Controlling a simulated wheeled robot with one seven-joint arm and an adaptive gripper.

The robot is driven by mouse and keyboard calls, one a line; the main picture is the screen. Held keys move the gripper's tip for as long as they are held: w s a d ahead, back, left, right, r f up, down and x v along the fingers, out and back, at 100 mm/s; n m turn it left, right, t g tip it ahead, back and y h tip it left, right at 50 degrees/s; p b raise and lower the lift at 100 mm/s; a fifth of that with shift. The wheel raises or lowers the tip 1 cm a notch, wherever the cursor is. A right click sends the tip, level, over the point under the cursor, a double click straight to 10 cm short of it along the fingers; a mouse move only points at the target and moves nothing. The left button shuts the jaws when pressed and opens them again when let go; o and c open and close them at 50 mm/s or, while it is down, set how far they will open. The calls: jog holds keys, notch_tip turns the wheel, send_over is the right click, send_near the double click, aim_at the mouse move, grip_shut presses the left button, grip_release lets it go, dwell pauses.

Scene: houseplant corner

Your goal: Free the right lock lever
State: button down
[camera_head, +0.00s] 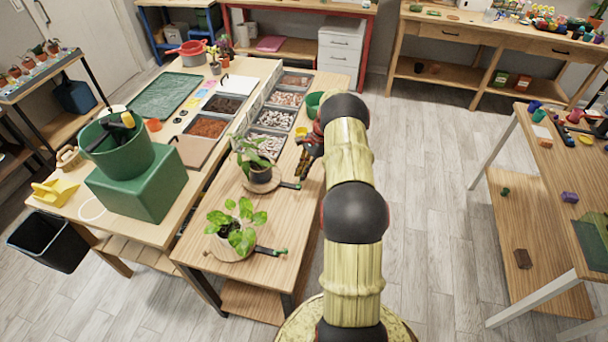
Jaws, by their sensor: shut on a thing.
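Two potted plants stand on round wooden discs on the narrow wooden bench. The right lock lever (289,185) belongs to the farther disc (262,187); the other lever (268,251) belongs to the nearer disc (229,254). My gripper (302,175) points down at the outer end of the right lock lever and is shut on it. The contact is small and partly hidden by the fingers. The farther plant (252,157) is upright just left of my gripper.
The nearer plant (238,226) stands toward the bench front. Trays of pebbles and soil (273,119) lie behind, with a green pot (315,103) close to my arm. A green block (137,187) bears a green bucket (118,148) at left. The floor right of my arm is clear.

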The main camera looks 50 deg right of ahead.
jog(key=shift+w+n, duration=0.15)
jog(key=shift+n, duration=0.25)
jog(key=c, duration=1.9)
grip_release()
jog(key=shift+a, duration=0.1)
jog(key=shift+r, duration=0.1)
jog(key=v, duration=1.2)
jog(key=shift+w, duration=0.15)
